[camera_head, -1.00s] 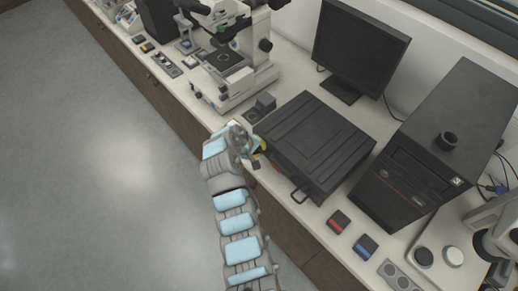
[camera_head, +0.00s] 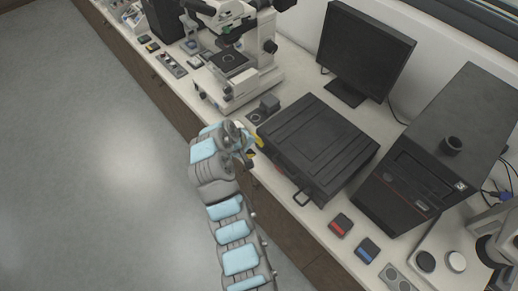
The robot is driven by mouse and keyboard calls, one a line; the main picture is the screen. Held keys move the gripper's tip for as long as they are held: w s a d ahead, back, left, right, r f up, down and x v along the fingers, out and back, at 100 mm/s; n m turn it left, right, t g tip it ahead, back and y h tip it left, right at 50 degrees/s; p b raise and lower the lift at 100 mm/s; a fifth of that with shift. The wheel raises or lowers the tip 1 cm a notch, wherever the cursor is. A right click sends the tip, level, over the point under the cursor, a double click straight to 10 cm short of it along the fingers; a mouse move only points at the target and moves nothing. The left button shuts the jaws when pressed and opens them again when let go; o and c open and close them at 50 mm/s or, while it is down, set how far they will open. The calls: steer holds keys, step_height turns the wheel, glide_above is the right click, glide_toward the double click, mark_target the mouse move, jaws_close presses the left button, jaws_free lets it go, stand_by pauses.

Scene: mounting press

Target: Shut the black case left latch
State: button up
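The black case (camera_head: 318,143) lies flat with its lid down on the white bench. The left latch is too small to make out and is probably behind my arm's end. My gripper (camera_head: 255,142) is at the case's left front corner, close to its front face. A yellow part shows at the gripper, beside the case. The wrist hides most of the fingers, so whether they are open or touching the case cannot be seen.
A microscope (camera_head: 238,62) and a small grey block (camera_head: 269,103) stand left of the case. A monitor (camera_head: 363,48) is behind it and a black computer tower (camera_head: 440,150) to its right. Red (camera_head: 341,224) and blue (camera_head: 366,249) boxes lie near the front edge. The floor is clear.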

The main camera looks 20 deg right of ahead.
steer(key=shift+v, duration=2.5)
steer(key=shift+f, duration=0.1)
